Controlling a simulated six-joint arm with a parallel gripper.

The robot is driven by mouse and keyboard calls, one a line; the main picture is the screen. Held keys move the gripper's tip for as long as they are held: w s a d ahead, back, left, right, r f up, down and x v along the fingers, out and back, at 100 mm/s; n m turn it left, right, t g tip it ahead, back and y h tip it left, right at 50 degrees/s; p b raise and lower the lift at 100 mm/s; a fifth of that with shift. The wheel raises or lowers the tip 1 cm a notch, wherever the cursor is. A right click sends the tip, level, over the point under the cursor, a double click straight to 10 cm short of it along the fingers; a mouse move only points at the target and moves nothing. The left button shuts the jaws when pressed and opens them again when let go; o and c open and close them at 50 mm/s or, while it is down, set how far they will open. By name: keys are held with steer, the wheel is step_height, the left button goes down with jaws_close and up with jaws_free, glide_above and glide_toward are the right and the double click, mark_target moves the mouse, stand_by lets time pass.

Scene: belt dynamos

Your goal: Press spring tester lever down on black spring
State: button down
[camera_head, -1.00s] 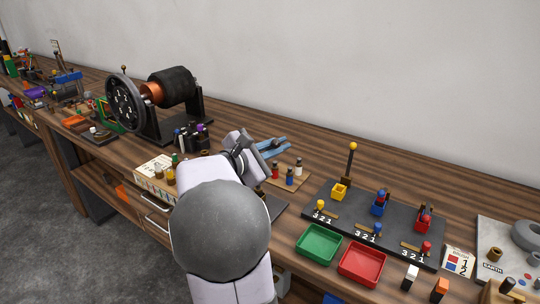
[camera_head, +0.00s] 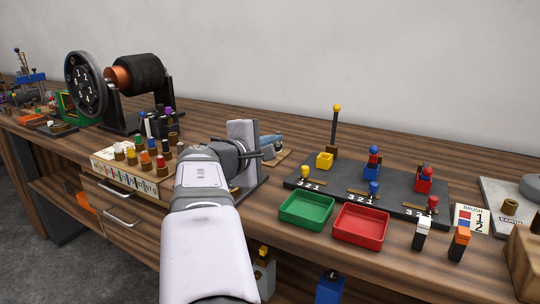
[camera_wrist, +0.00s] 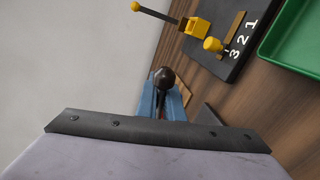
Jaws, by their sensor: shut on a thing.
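The blue tester (camera_head: 271,141) stands on the bench just right of my gripper in the head view, mostly hidden behind it. In the wrist view its blue body (camera_wrist: 147,100) shows beyond my gripper's dark edge, with a round black lever knob (camera_wrist: 164,77) in front of it. My gripper (camera_head: 254,151) is low over the bench beside the tester. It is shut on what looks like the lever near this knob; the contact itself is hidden. The black spring cannot be made out in either view.
Right of the tester is a black board (camera_head: 395,205) with yellow, blue and red parts. A green tray (camera_head: 306,224) and a red tray (camera_head: 361,240) sit before it. A wheel machine (camera_head: 85,85) and coloured pegs (camera_head: 150,160) are left. The back strip of bench is clear.

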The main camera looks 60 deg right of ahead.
steer(key=shift+s+f+m+t+b, duration=0.15)
steer(key=shift+f+m+b, duration=0.3)
steer(key=shift+f+b, duration=0.55)
steer(key=shift+w+f+m+t+b, duration=0.15)
steer(key=shift+f+m+b, duration=0.4)
steer(key=shift+b, duration=0.7)
steer(key=shift+f, duration=0.15)
steer(key=c, duration=1.9)
jaws_free()
